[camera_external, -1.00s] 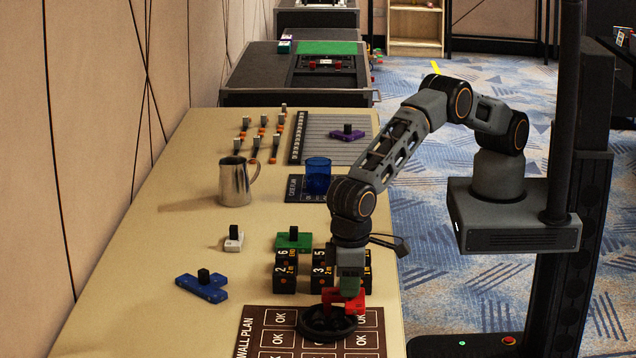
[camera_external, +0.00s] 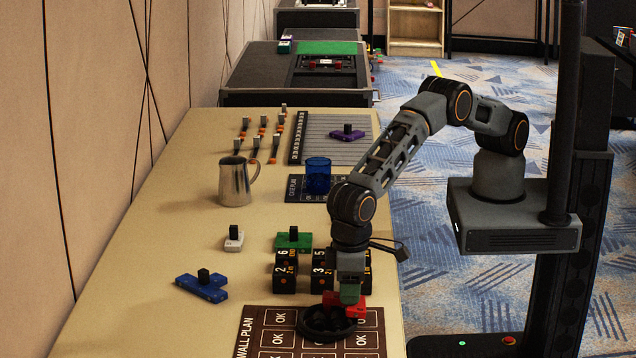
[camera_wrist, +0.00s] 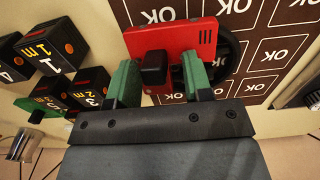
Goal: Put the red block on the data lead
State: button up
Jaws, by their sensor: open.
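The red block (camera_external: 357,311), with a black knob on top, lies over the right part of a black coiled lead (camera_external: 308,331), the data lead as far as I can tell. In the wrist view the red block (camera_wrist: 196,38) is between the green fingers of my gripper (camera_wrist: 158,74), which stand apart on either side of the black knob. The coil (camera_wrist: 235,52) shows past the block's right end; the block hides the rest. In the external view my gripper (camera_external: 350,293) is low, right over the block.
The coil lies on the brown wall plan (camera_external: 262,338) marked with OK squares. Several black numbered boxes (camera_external: 285,280) stand just behind. A blue block (camera_external: 200,288), a white block (camera_external: 233,242), a green block (camera_external: 284,241), a metal mug (camera_external: 234,182) and a blue cup (camera_external: 318,176) stand farther off.

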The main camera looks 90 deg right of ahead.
notch_tip(320, 180, up, 12)
jog(key=w+d+r, duration=0.1)
jog(key=d+r, duration=0.3)
jog(key=d, duration=0.4)
jog(key=w+d+r+t, duration=0.1)
jog(key=d+r, duration=0.3)
jog(key=d, duration=0.4)
jog(key=w+d+r, duration=0.1)
jog(key=d+r, duration=0.2)
jog(key=d, duration=0.6)
jog(key=s+d+f+t, duration=0.2)
jog(key=s+d+f, duration=0.1)
jog(key=s+d, duration=1.3)
jog(key=d, duration=0.5)
jog(key=shift+s+t, duration=0.3)
jog(key=shift+s, duration=0.05)
jog(key=shift+r, duration=0.4)
